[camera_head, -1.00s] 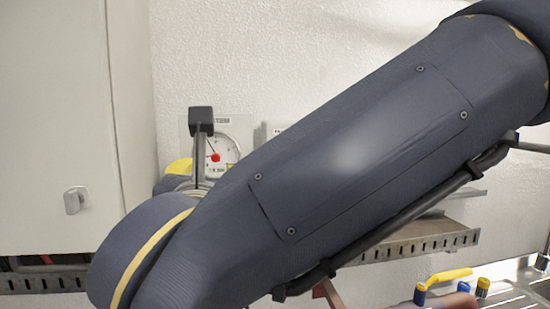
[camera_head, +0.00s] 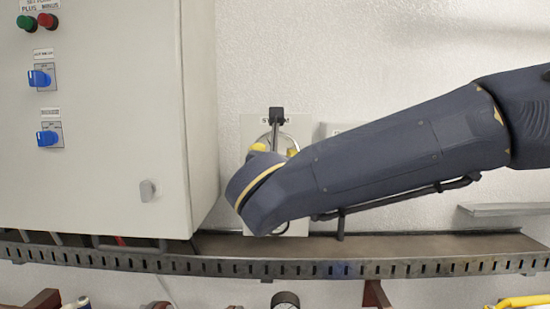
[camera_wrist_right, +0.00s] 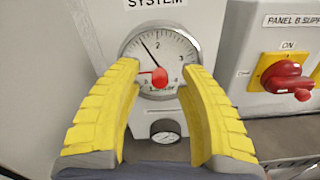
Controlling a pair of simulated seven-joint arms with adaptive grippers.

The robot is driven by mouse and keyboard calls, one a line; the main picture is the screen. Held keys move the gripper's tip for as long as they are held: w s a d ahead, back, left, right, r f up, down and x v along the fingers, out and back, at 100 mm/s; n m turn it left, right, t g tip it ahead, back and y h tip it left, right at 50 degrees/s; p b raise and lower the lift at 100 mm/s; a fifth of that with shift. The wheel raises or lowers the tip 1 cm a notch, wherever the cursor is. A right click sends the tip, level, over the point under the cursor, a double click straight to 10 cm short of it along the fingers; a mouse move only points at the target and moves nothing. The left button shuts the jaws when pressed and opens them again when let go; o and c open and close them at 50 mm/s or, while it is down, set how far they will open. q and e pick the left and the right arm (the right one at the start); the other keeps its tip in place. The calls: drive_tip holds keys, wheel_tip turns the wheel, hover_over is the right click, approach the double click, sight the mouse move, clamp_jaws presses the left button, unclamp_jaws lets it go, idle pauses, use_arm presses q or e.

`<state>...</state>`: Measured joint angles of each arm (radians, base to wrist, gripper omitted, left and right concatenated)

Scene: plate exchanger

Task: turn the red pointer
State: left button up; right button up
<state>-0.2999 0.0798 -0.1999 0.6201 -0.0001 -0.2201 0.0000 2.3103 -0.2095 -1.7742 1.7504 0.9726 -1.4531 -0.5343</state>
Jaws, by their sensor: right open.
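The red pointer (camera_wrist_right: 159,77) is a small round red hub with a short arm reaching left, on the front of a round white gauge (camera_wrist_right: 172,51) labelled SYSTEM. A thin black needle on the dial points up and left. My right gripper (camera_wrist_right: 161,70) is open, its two yellow fingers reaching toward the lower left and right rim of the gauge, with the red pointer seen between them. I cannot tell whether the fingers touch anything. In the head view my right arm hides most of the gauge and the pointer. My left gripper is not in view.
A red rotary switch (camera_wrist_right: 285,77) on a yellow plate sits to the right of the gauge. A grey cabinet (camera_head: 100,190) with blue switches stands left, and a slotted metal tray (camera_head: 420,268) runs below.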

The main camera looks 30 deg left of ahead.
drive_tip(key=shift+w, duration=0.15)
clamp_jaws()
idle(0.4)
